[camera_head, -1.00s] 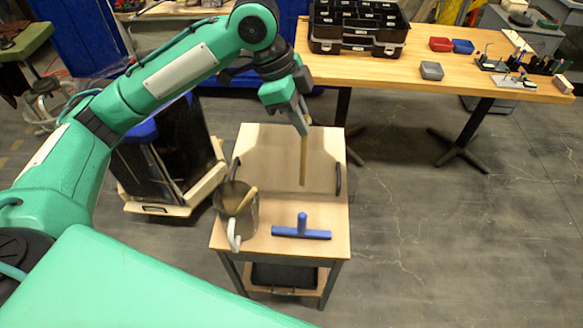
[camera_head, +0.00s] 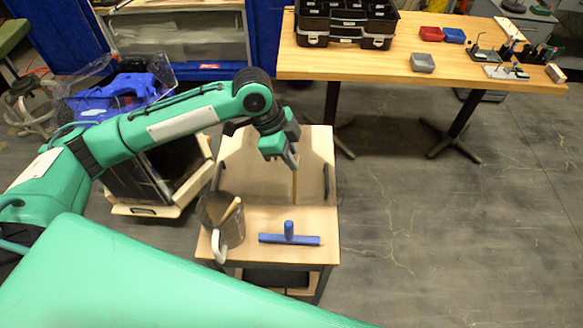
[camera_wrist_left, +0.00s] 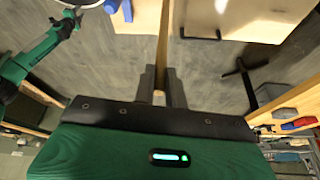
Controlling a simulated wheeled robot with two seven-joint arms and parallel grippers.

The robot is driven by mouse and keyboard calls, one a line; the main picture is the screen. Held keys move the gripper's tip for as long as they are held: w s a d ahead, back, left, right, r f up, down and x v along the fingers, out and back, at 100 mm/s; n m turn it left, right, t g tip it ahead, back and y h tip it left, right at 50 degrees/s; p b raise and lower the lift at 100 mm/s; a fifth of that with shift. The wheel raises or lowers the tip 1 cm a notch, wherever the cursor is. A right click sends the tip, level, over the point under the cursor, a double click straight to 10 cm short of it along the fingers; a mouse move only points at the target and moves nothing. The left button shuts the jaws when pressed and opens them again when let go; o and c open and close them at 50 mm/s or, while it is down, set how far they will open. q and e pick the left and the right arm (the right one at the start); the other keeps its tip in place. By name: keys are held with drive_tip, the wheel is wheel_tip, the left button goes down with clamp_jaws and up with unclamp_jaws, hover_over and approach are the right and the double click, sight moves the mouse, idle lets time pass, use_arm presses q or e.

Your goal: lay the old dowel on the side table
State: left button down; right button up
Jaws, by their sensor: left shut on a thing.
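My left gripper (camera_head: 291,162) is shut on a wooden dowel (camera_head: 295,187), which hangs nearly upright over the side table (camera_head: 265,160). In the left wrist view the dowel (camera_wrist_left: 163,40) runs out from between the two gripper fingers (camera_wrist_left: 160,85). I cannot tell whether its lower end touches the tabletop. A grey metal mug (camera_head: 225,222) with a pale handle stands at the table's near left, with another wooden stick (camera_head: 231,209) leaning in it.
A blue T-shaped tool (camera_head: 289,238) lies near the table's front edge. Dark handles (camera_head: 326,182) stand at its sides. A dark cart stands left. The tabletop's middle is clear.

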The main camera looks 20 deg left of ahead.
use_arm(q)
wheel_tip(320, 180, down, 5)
drive_tip(key=shift+f, duration=0.15)
use_arm(e)
drive_tip(key=shift+r, duration=0.25)
use_arm(q)
drive_tip(key=c, duration=1.5)
unclamp_jaws()
drive_tip(key=shift+f, duration=0.1)
drive_tip(key=shift+o, duration=0.2)
